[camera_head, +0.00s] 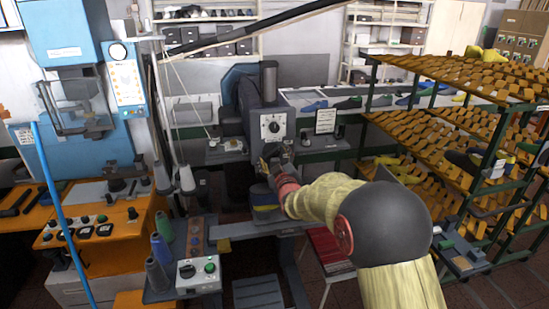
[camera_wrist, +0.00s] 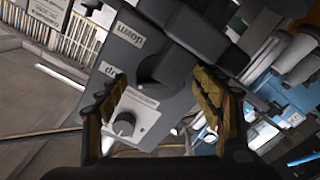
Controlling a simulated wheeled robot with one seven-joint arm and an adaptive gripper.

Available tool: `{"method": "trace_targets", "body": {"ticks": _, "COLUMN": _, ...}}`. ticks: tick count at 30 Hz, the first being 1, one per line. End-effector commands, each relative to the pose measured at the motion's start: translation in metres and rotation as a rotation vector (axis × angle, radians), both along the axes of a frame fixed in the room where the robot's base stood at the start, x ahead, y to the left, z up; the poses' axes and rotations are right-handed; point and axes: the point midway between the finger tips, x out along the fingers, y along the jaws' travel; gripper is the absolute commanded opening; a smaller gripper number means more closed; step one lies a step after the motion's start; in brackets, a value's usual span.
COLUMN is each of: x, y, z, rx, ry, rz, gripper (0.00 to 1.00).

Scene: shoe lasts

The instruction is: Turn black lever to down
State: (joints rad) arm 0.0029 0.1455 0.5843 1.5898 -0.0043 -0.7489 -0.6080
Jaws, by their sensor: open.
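The grey machine head (camera_head: 268,95) stands in the middle of the head view, with a white dial plate (camera_head: 274,127) on its front. My gripper (camera_head: 272,152) is in front of it, just below the dial. In the wrist view, my gripper (camera_wrist: 160,92) is open, its two fingers spread with nothing clamped between them. A dark, blocky part (camera_wrist: 166,68), which looks like the black lever, sits beyond and between the fingertips. Contact cannot be told. An upside-down "down" label (camera_wrist: 131,23) is beside it. A second label (camera_wrist: 107,70) is partly covered by a finger. A round knob (camera_wrist: 123,123) shows nearby.
An orange bench with a blue machine (camera_head: 85,150) stands at left. A rack of shoe lasts (camera_head: 450,130) fills the right side. Thread cones (camera_head: 162,250) and a small control box (camera_head: 199,274) stand on a low shelf in front. A long dark bar crosses above.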

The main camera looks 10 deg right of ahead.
Motion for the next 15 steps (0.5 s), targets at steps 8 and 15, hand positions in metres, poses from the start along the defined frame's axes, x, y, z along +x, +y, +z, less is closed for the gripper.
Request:
{"method": "trace_targets", "body": {"ticks": 8, "x": -0.0002, "y": -0.0001, "z": 0.0001, "rx": 0.0, "ry": 0.0, "rz": 0.0, "gripper": 0.6}}
{"method": "trace_targets", "body": {"ticks": 15, "x": -0.0002, "y": 0.0, "z": 0.0, "rx": 0.0, "ry": 0.0, "rz": 0.0, "gripper": 0.47}}
